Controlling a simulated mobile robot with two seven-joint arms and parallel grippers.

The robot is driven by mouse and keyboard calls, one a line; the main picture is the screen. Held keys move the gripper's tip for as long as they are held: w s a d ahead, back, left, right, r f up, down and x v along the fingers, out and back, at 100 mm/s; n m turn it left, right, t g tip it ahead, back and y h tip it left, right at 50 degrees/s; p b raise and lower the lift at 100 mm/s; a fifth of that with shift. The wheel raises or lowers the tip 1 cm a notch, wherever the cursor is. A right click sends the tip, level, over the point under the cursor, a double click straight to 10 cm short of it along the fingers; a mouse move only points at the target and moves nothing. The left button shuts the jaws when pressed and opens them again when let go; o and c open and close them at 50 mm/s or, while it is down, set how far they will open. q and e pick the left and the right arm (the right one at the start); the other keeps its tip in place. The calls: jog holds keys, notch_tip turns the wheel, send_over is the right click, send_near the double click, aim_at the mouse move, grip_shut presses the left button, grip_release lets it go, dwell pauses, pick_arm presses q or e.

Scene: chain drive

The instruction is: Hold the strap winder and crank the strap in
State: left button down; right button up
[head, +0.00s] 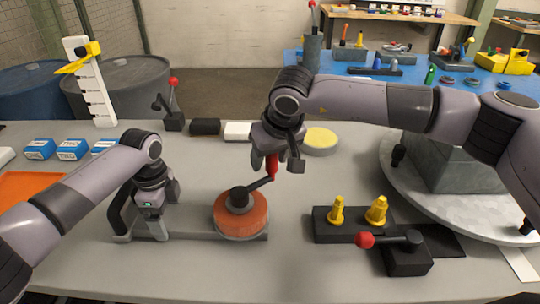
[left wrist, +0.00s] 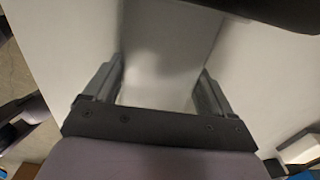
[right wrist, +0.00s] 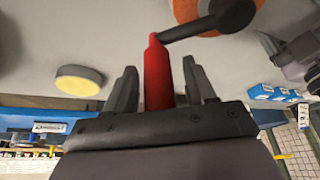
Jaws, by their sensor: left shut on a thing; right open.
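The strap winder (head: 195,236) lies on the grey table, with a long grey base, a dark handle frame at its left end and a round orange strap spool (head: 240,217) at its right. A dark crank arm (head: 261,184) runs from the spool's hub to a red crank handle (head: 272,165). My left gripper (head: 155,212) is shut on the winder's grey base, which also shows between the fingers in the left wrist view (left wrist: 165,75). My right gripper (head: 272,150) is open around the red handle; in the right wrist view the red handle (right wrist: 158,75) stands between the two fingers, with gaps beside it.
A black block with yellow knobs (head: 340,225) and a red-knobbed lever (head: 395,245) are right of the winder. A yellow-topped disc (head: 320,139) lies behind my right gripper. Blue boxes (head: 72,149) and an orange mat (head: 28,188) are at the left. A round turntable (head: 400,185) stands right.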

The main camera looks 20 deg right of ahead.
grip_shut()
jog(key=shift+s+m, duration=0.25)
jog(key=shift+m, duration=0.05)
jog(key=shift+s+d+m+h, duration=0.1)
jog(key=shift+s+m+h, duration=0.4)
jog(key=shift+s+m, duration=0.6)
jog(key=shift+s+d+m+h, duration=0.1)
jog(key=shift+s+m+h, duration=0.4)
jog(key=shift+s+m, duration=0.6)
grip_release()
jog(key=shift+d, duration=0.1)
